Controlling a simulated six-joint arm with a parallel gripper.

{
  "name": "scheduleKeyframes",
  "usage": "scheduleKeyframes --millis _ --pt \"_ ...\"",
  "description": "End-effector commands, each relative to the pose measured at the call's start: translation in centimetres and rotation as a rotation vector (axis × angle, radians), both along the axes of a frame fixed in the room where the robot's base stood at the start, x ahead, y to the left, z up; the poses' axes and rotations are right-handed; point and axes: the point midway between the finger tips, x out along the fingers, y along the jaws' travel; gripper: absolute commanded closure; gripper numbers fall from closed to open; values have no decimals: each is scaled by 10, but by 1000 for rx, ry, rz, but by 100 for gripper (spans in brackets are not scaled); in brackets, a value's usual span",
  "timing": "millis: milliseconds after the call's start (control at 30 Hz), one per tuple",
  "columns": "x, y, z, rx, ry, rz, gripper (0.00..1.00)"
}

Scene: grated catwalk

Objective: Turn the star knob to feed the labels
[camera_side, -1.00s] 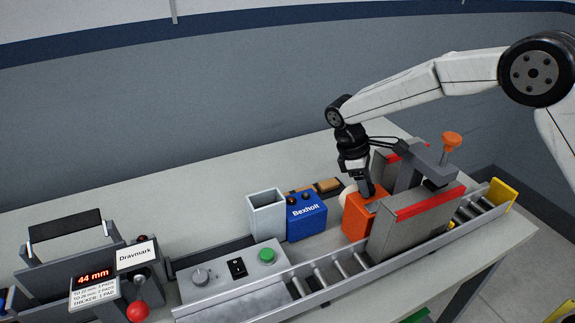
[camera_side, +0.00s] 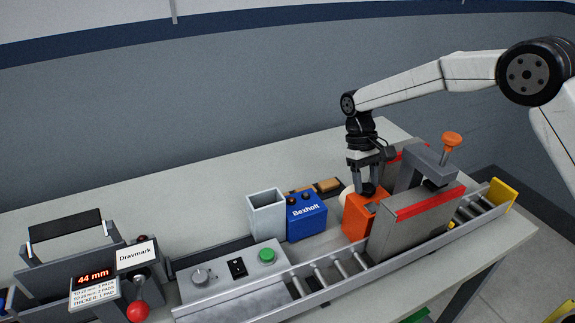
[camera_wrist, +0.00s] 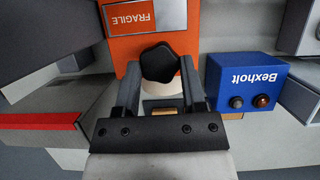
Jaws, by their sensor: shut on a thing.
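The star knob (camera_wrist: 160,65) is black and lobed, and sits on the orange label dispenser (camera_wrist: 205,40) in the wrist view. My gripper (camera_wrist: 159,78) has a finger on either side of the knob and is shut on it. In the side view my gripper (camera_side: 367,188) points down at the top of the orange dispenser (camera_side: 357,217), and the knob is hidden by the fingers. A pale label roll (camera_side: 345,194) shows partly behind the dispenser. A FRAGILE label (camera_wrist: 130,17) shows on the dispenser in the wrist view.
The blue Bexholt box (camera_side: 306,216) and a grey open bin (camera_side: 266,214) stand left of the dispenser. A grey press with red stripes (camera_side: 412,222) stands close on its right. A roller conveyor (camera_side: 335,273) runs in front. The back of the table is clear.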

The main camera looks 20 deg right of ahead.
Motion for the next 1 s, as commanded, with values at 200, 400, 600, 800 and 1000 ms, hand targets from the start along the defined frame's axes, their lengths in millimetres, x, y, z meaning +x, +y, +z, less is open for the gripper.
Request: scheduleKeyframes --millis 200,400,600,800,1000 --pt "0 0 0 0 -1 -30 100" --pt "0 0 0 0 -1 -31 100" --pt "0 0 0 1 -1 -30 22" --pt "0 0 0 1 -1 -30 12" --pt "1 0 1 0 -1 -29 12"
